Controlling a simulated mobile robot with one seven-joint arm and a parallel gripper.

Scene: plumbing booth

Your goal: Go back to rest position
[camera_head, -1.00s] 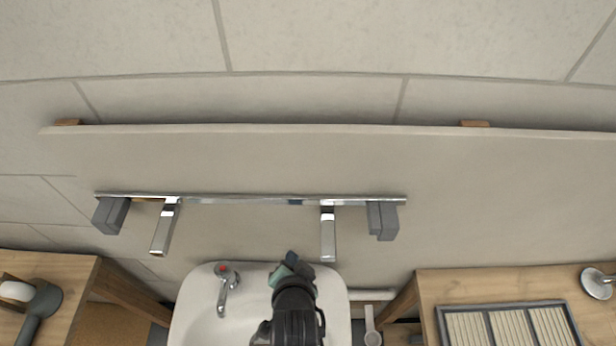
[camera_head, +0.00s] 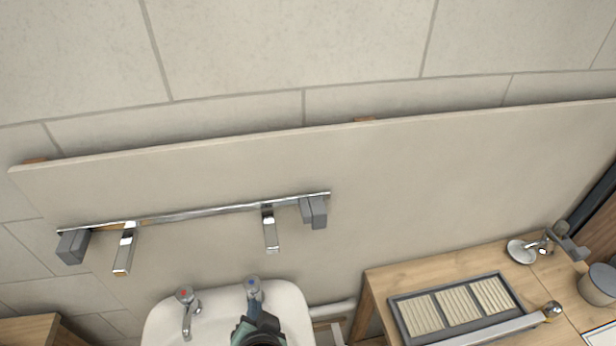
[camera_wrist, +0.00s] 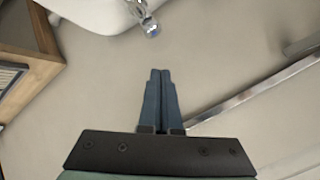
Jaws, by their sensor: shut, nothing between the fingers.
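My gripper (camera_head: 262,320) is at the bottom of the head view, over the back part of the white sink (camera_head: 296,303). Its dark blue fingers overlap the blue-marked tap (camera_head: 254,286) in the picture; I cannot tell whether they touch it. In the wrist view my gripper (camera_wrist: 160,72) has its two fingers side by side, shut and empty. The red-marked tap (camera_head: 188,305) stands to the left on the sink. Most of my gripper's body is cut off by the lower edge of the head view.
A chrome rail (camera_head: 205,211) with hanging brackets and grey end blocks is on the wall panel (camera_head: 430,170). A wooden bench (camera_head: 385,283) at right carries a compartment tray (camera_head: 400,320) and a chrome fitting (camera_head: 521,251). Another wooden unit (camera_head: 25,330) is at lower left.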

